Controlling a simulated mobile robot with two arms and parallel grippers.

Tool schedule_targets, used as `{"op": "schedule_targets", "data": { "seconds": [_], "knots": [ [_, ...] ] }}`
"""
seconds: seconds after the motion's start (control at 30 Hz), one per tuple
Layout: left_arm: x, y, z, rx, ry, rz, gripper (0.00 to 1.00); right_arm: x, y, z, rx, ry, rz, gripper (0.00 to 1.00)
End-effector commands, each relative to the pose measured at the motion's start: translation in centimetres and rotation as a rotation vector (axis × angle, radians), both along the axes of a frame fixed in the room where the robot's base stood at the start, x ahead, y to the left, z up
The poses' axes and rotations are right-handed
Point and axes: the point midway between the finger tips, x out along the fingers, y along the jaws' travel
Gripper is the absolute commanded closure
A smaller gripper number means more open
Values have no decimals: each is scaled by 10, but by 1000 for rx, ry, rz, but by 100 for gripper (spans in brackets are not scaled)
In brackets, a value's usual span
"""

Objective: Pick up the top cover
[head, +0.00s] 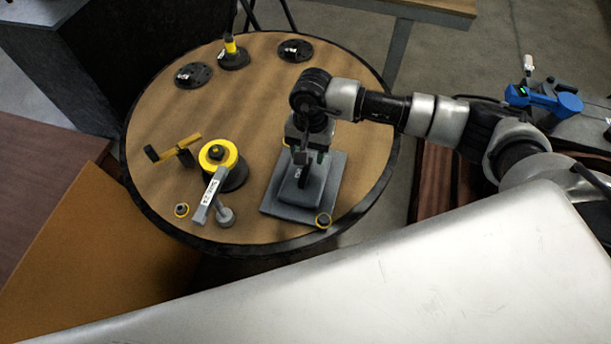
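A grey stepped piece (296,193), which looks like the top cover, lies on a flat square grey plate (331,172) at the right front of the round table. My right arm comes in from the right, and its gripper (302,157) points down over the upper part of the grey piece. The wrist hides part of the piece and most of the fingers. I cannot tell whether the fingers touch it or are closed on it. My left gripper is not in view.
The round wooden table (260,75) has a dark rim. A yellow ring part (218,154), a grey labelled bar (210,194) and a yellow-handled tool (175,147) lie left of the plate. Dark discs (194,75) (295,50) lie at the back.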

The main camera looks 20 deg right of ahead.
Motion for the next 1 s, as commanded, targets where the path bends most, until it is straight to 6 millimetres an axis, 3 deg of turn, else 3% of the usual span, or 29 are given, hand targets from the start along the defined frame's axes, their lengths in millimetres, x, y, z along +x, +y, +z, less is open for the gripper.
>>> {"op": "schedule_targets", "data": {
  "seconds": [0.17, 0.43, 0.73, 1.0],
  "knots": [
    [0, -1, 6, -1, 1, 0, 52, -3, 3, -12, 2, 3, 1, 51],
    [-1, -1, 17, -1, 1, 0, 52, -8, 9, -50, 2, 3, -1, 51],
    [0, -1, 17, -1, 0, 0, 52, -8, 9, -57, 3, 1, 0, 51],
    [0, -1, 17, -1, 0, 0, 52, -8, 9, -56, 3, 1, -1, 91]
  ]
}}
